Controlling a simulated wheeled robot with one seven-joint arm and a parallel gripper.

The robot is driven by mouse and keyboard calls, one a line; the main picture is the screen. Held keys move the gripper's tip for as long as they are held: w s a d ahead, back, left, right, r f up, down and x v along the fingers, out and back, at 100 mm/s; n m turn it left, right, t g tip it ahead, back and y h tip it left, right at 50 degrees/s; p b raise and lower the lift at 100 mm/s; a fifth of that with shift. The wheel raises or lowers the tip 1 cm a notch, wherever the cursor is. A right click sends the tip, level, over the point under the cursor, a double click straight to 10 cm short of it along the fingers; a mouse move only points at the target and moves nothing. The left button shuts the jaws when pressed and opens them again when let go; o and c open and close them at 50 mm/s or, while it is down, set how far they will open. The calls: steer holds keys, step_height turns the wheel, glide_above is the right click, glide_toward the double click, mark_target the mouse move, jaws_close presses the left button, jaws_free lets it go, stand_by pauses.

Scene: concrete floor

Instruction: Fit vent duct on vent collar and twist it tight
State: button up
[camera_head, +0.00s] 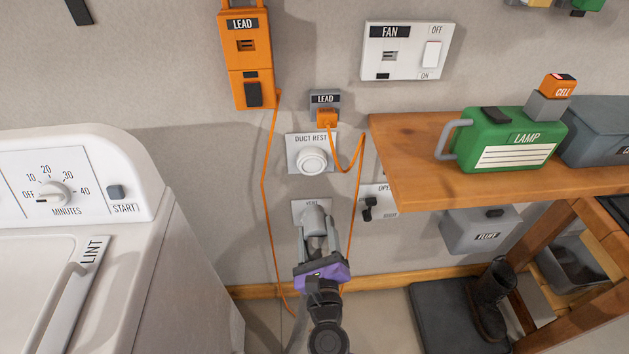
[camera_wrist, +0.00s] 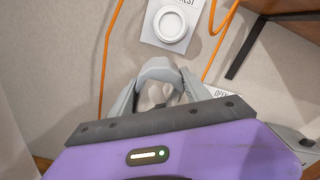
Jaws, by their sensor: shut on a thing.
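The vent duct's grey end (camera_head: 315,217) is in front of the plate labelled VENT (camera_head: 299,207), low on the wall. My purple and grey gripper (camera_head: 319,238) is shut on this duct end. The wrist view shows the rounded grey duct end (camera_wrist: 158,68) between my two grey fingers (camera_wrist: 158,90). The vent collar is hidden behind the duct end, so I cannot tell whether the two touch or how far they are fitted.
Above is the DUCT REST plate with an empty white round stub (camera_head: 311,160). An orange cord (camera_head: 265,190) hangs to the left, with a loop to the right. A lever switch (camera_head: 369,207) is close at right. The dryer (camera_head: 150,270) and wooden shelf (camera_head: 410,190) flank the spot.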

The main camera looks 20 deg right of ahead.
step_height(320, 180, down, 16)
steer(key=b, duration=1.2)
steer(key=shift+f, duration=0.15)
steer(key=shift+w, duration=0.15)
steer(key=shift+b+x, duration=0.7)
steer(key=shift+x, duration=2.1)
steer(key=shift+x, duration=2)
steer(key=o, duration=1.6)
steer(key=shift+p+v, duration=0.6)
steer(key=shift+v, duration=3.3)
